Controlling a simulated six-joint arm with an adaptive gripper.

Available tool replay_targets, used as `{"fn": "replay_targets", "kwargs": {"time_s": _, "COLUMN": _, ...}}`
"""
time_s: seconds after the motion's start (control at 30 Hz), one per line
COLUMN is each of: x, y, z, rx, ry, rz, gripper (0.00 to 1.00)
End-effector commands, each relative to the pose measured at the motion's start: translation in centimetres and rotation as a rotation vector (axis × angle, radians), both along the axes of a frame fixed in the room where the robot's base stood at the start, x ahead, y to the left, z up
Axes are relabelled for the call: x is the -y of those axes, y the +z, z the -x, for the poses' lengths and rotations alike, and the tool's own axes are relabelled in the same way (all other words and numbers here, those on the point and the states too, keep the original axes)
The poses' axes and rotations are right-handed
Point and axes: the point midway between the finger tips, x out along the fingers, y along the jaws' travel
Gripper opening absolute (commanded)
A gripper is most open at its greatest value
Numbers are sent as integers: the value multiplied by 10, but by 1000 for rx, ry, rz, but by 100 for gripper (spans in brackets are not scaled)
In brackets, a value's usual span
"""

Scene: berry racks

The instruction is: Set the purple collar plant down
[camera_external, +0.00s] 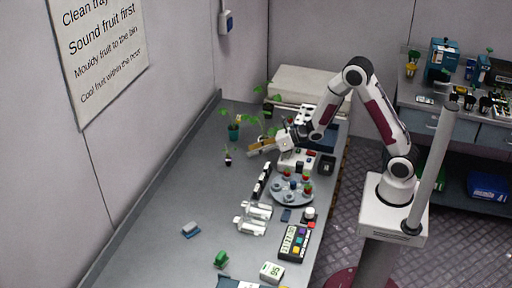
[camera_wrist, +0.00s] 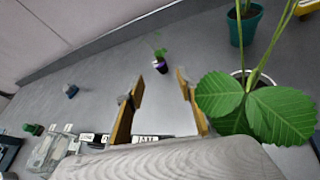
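A small plant in a dark pot with a purple band (camera_wrist: 160,66) stands upright on the grey bench. It also shows in the external view as a small potted plant (camera_external: 228,159), left of my gripper (camera_external: 253,147). In the wrist view my gripper (camera_wrist: 160,104) has its two tan fingers spread apart with nothing between them. The small plant appears beyond the fingertips, apart from them.
A teal pot plant (camera_external: 234,131) stands behind the small plant. A broad-leaved plant (camera_wrist: 250,108) is close to my right finger in the wrist view. Bottles (camera_external: 252,225) and a round tray (camera_external: 291,199) are in front. Bare bench lies left.

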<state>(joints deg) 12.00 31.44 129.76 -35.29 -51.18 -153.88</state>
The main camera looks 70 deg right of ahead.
Motion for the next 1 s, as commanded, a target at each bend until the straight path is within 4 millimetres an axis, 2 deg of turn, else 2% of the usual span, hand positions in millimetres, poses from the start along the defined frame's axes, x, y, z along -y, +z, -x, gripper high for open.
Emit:
{"fn": "replay_targets", "kwargs": {"time_s": 0.23, "x": 10, "y": 26, "z": 8, "rx": -87, "ry": -139, "rz": -132, "gripper": 37}}
{"fn": "replay_targets", "kwargs": {"time_s": 0.47, "x": 23, "y": 55, "z": 26, "rx": -189, "ry": -343, "rz": -331, "gripper": 37}}
{"fn": "replay_targets", "kwargs": {"time_s": 0.77, "x": 36, "y": 90, "z": 63, "rx": -291, "ry": -626, "rz": -620, "gripper": 37}}
{"fn": "replay_targets", "kwargs": {"time_s": 1.0, "x": 42, "y": 114, "z": 102, "rx": -351, "ry": -857, "rz": -872, "gripper": 37}}
